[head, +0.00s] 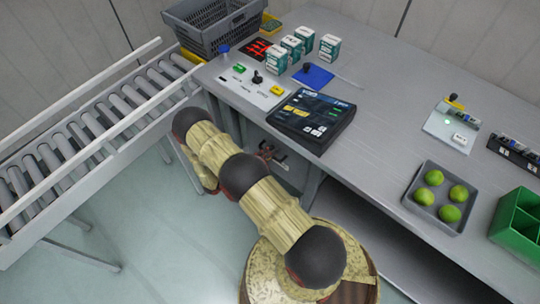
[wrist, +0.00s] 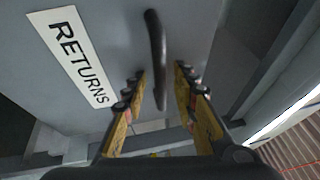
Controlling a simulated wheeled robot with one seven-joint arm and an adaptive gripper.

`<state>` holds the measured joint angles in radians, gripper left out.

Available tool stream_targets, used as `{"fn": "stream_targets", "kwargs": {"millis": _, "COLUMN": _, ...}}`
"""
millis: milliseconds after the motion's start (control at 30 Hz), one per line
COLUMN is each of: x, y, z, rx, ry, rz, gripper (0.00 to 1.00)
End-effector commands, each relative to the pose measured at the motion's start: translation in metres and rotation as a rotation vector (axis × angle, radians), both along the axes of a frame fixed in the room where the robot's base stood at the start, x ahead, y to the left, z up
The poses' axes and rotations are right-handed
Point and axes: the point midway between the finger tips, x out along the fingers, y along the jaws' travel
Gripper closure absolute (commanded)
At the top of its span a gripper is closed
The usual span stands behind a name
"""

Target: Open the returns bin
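The returns bin's grey front panel (wrist: 118,45) fills much of the wrist view, with a white label (wrist: 72,52) reading RETURNS. A dark bar handle (wrist: 156,45) stands out from the panel to the right of the label. My gripper (wrist: 160,72) is open, with one yellow finger on each side of the handle and visible gaps on both sides. In the head view the bin's front is mostly hidden behind my arm, below the bench edge. I cannot tell there whether the bin is shut.
The grey bench (head: 375,100) carries a black control panel (head: 312,120), several white-green boxes (head: 291,48), a tray of green fruit (head: 441,197) and a green crate (head: 518,228). A roller conveyor (head: 90,130) stands at the left. A grey basket (head: 213,27) stands at the back.

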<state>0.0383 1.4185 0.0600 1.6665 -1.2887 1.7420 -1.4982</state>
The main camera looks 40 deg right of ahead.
Motion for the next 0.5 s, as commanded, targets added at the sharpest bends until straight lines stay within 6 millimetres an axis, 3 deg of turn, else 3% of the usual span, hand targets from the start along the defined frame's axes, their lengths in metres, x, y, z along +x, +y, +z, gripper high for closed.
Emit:
{"fn": "stream_targets", "kwargs": {"millis": 200, "x": 0.0, "y": 0.0, "z": 0.0002, "rx": 0.0, "ry": 0.0, "rz": 0.0, "gripper": 0.73}}
{"fn": "stream_targets", "kwargs": {"millis": 500, "x": 0.0001, "y": 0.0002, "z": 0.0002, "rx": 0.0, "ry": 0.0, "rz": 0.0, "gripper": 0.9}}
